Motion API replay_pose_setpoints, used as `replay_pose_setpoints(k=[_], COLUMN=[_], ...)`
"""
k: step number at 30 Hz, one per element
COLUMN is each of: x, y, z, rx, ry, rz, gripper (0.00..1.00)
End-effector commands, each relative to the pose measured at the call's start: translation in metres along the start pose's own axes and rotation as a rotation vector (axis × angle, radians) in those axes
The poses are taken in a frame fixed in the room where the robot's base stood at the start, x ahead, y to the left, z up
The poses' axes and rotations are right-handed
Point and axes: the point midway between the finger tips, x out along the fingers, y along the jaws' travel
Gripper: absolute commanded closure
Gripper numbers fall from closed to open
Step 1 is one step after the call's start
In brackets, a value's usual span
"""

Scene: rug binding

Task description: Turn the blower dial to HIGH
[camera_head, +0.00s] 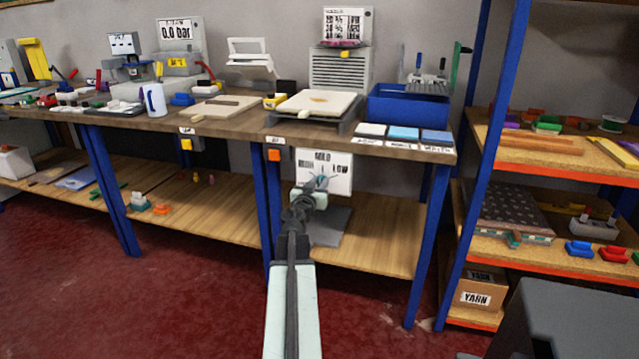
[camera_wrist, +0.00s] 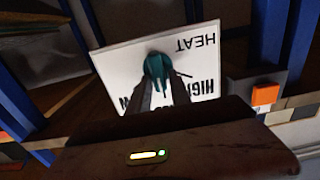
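The white blower panel (camera_head: 340,181) hangs under the workbench's front edge. In the head view it reads MILD at the top, HIGH at the left and LOW at the right. In the wrist view the panel (camera_wrist: 120,58) is upside down, with HEAT and part of HIGH legible. The teal blower dial (camera_wrist: 157,66) sits on it; its pointing direction is hard to make out. My gripper (camera_wrist: 162,82) has its two dark fingers on either side of the dial. Whether they press on it cannot be told. In the head view my gripper (camera_head: 320,184) is at the panel, covering most of the dial.
Blue legs (camera_head: 428,230) stand on both sides, with a wooden lower shelf (camera_head: 375,240) below. The bench top above holds a blue bin (camera_head: 408,108) and labelled tiles. Red floor is clear at the left.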

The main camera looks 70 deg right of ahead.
Motion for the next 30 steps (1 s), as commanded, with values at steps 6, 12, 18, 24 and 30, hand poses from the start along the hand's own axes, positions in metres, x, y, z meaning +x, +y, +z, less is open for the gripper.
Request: replay_pose_setpoints(k=[6,12,18,24,30], x=[0.0072,0.0004,-0.001,-0.0013,-0.0014], y=[-0.0009,-0.0009,-0.0024,-0.0047,-0.0073], z=[0.0,0.0,0.0004,0.0011,0.0022], rx=[0.0,-0.022,-0.11,-0.269,-0.46], ry=[0.0,0.0,0.0,0.0,0.0], rz=[-0.001,-0.001,-0.001,-0.001,-0.001], gripper=[1.0,1.0,1.0,1.0,1.0])
